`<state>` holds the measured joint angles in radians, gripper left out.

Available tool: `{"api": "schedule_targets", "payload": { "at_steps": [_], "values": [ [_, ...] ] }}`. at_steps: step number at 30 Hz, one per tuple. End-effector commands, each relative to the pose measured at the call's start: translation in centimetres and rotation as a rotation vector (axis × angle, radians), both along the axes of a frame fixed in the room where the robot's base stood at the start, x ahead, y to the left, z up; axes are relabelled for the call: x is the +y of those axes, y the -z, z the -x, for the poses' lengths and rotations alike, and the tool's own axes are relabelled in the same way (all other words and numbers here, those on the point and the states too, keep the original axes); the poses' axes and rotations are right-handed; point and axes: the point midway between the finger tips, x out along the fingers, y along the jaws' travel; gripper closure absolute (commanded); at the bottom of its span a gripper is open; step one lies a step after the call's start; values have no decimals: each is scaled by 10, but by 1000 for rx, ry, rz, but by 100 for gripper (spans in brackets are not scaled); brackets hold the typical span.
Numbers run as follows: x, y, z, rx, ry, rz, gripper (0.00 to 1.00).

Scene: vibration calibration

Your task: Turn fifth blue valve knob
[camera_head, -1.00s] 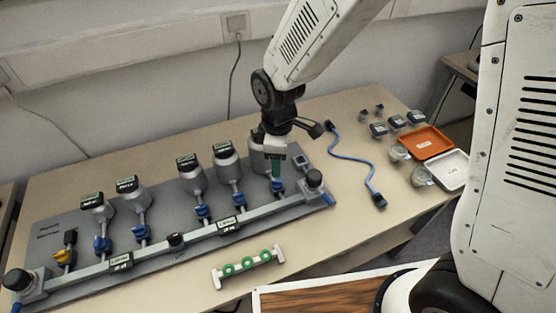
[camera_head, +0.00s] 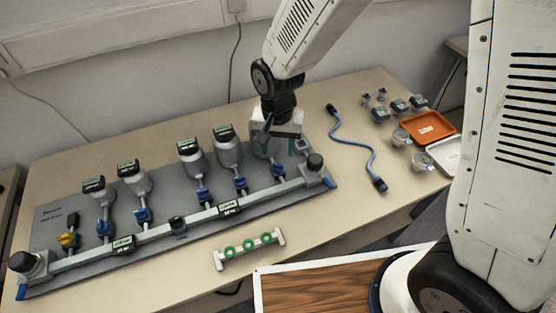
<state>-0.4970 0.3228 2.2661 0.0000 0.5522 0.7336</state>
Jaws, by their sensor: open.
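A grey manifold board (camera_head: 60,215) lies on the table with a row of blue valve knobs. The rightmost, fifth from the left, is the blue valve knob (camera_head: 278,170) near the board's right end. The other blue knobs are the first (camera_head: 104,228), second (camera_head: 143,215), third (camera_head: 204,195) and fourth (camera_head: 240,183). My gripper (camera_head: 278,147) is above the fifth knob, with its green-tipped fingers apart and empty. It partly hides the rightmost gauge (camera_head: 259,150) behind it. The knob's exact angle is too small to tell.
A yellow knob (camera_head: 68,240) sits at the board's left end. A white holder with green rings (camera_head: 248,246) lies in front. A blue cable (camera_head: 362,150), small gauges (camera_head: 399,106), an orange tray (camera_head: 426,127) and a white tray (camera_head: 447,154) are right. Table between board and cable is clear.

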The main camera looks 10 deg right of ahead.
Motion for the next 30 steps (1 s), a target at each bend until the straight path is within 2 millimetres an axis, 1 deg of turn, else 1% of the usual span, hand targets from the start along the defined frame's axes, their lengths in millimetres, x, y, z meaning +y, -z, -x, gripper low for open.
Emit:
{"api": "schedule_targets", "payload": {
  "at_steps": [1,6,10,15,22,23,24,27,30],
  "values": [
    [-1,9,1,5,-1,3,50],
    [-1,37,1,5,-2,2,50],
    [0,53,1,2,-2,1,50],
    [0,61,0,1,-3,1,50],
    [0,62,0,0,-3,0,50],
    [0,62,0,0,-3,0,59],
    [0,62,0,0,-3,0,70],
    [0,62,0,0,-3,0,95],
    [0,62,0,0,-4,0,95]
  ]
}}
